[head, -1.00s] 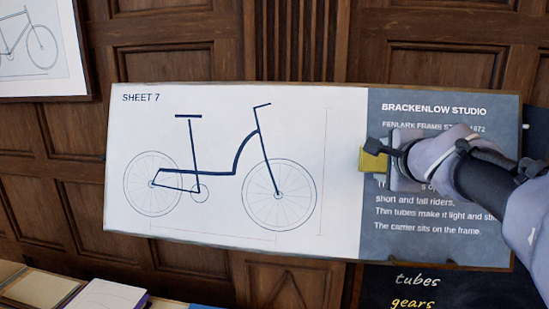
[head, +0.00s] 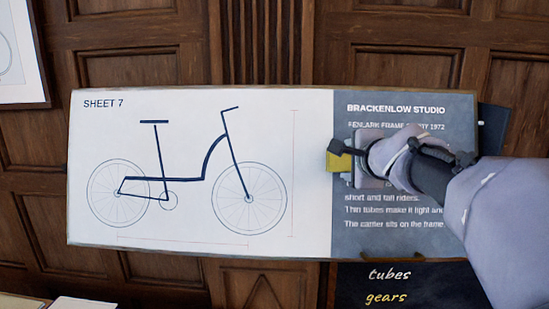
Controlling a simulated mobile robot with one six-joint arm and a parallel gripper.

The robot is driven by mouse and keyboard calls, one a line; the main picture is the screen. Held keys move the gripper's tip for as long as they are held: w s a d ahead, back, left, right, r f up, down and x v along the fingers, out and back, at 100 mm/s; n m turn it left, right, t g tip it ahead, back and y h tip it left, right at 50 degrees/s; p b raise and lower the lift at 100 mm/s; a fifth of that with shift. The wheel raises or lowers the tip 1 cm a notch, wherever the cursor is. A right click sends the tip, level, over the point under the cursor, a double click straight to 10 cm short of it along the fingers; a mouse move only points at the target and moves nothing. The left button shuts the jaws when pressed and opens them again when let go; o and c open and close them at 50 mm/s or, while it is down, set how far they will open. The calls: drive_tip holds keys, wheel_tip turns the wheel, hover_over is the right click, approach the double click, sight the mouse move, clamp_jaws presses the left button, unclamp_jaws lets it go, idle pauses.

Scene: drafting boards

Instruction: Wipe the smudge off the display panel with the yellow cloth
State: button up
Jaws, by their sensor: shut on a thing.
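The display panel (head: 205,215) hangs on the wood wall, with a white left part showing a bicycle drawing and a grey right part with white text. My gripper (head: 347,158) is at the left side of the grey part, near its border with the white part. It is shut on the yellow cloth (head: 338,162), which is at the panel's face; I cannot tell whether it touches. My gripper and arm hide several text lines. I see no smudge on the visible parts of the panel; one may be hidden behind my gripper or arm.
A dark chalkboard (head: 400,285) with the words "tubes" and "gears" is below the panel on the right. A framed picture (head: 20,60) hangs at the upper left. A pale item (head: 82,302) shows at the bottom left edge. A dark flat thing (head: 494,128) shows behind the panel's right edge.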

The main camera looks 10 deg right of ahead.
drive_tip(key=shift+w+d+f, duration=0.15)
drive_tip(key=shift+w+f, duration=0.05)
drive_tip(key=shift+w, duration=0.35)
drive_tip(key=shift+s+d+f+b, duration=0.1)
drive_tip(key=shift+s+d+b, duration=0.1)
drive_tip(key=shift+d+b, duration=0.4)
drive_tip(key=shift+s+d+b, duration=0.2)
drive_tip(key=shift+d+b, duration=0.15)
drive_tip(key=shift+d, duration=0.3)
drive_tip(key=shift+s+d, duration=0.15)
drive_tip(key=shift+d, duration=0.25)
drive_tip(key=shift+s+d+b, duration=1.35)
drive_tip(key=shift+d+b, duration=0.15)
drive_tip(key=shift+d, duration=3.45)
drive_tip(key=shift+w+a+r+p, duration=0.1)
drive_tip(key=shift+w+a+p, duration=0.45)
drive_tip(key=shift+a, duration=1.55)
drive_tip(key=shift+w+a+r+p, duration=0.1)
drive_tip(key=shift+w+a+p, duration=0.4)
drive_tip(key=shift+a, duration=1.55)
drive_tip(key=shift+w+a+r+p, duration=0.1)
drive_tip(key=shift+w+a+p, duration=0.45)
drive_tip(key=shift+a, duration=1.55)
drive_tip(key=shift+w+a+f, duration=0.2)
drive_tip(key=shift+w+a, duration=0.15)
drive_tip(key=shift+a, duration=0.05)
